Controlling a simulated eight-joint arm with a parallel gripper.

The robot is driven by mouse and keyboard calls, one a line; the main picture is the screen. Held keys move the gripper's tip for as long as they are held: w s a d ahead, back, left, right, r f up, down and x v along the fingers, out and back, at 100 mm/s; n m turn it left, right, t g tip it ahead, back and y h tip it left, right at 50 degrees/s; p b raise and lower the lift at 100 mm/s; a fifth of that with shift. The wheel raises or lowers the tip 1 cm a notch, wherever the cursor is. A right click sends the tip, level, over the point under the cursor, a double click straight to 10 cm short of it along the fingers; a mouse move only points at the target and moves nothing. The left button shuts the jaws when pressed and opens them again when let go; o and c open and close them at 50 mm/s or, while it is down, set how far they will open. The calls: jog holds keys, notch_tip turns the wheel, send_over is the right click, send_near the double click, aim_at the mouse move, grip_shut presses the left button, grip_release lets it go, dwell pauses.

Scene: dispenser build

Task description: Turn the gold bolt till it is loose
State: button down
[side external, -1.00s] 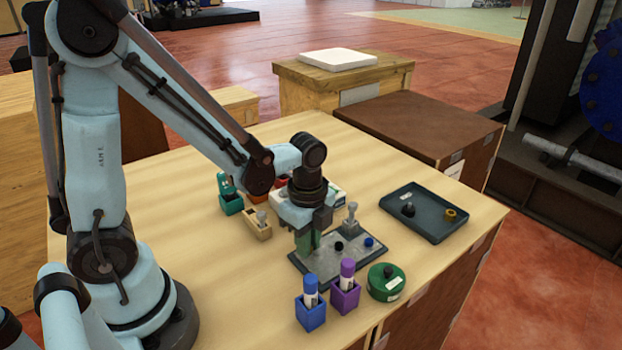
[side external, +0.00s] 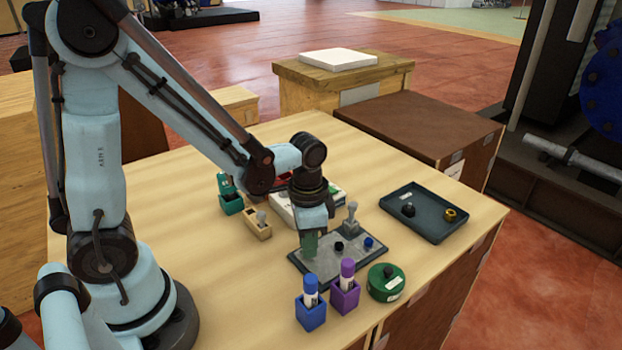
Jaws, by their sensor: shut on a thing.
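My gripper (side external: 310,250) points down over the left part of a grey plate with a dark rim (side external: 352,268). Its fingers are shut at plate level on something small that they hide, most likely the gold bolt; no gold head shows on the plate. A black bolt (side external: 339,246) and a blue bolt (side external: 369,243) sit on the plate to the right of the fingers. A grey post-like piece (side external: 351,219) stands at the plate's back edge. A gold ring-like piece (side external: 450,214) lies in the dark tray (side external: 423,230), apart from my gripper.
A black knob (side external: 408,210) is also in the tray. Blue (side external: 310,315) and purple (side external: 345,298) holders with tubes and a round green container (side external: 386,284) stand close in front. A teal holder (side external: 231,204), a wooden block (side external: 257,229) and a white box (side external: 283,209) stand behind.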

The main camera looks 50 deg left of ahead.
jog(key=n, duration=0.5)
jog(key=shift+n, duration=2.6)
jog(key=c, duration=1.1)
grip_release()
jog(key=shift+o, duration=0.2)
jog(key=shift+r, duration=0.1)
notch_tip(320, 180, up, 12)
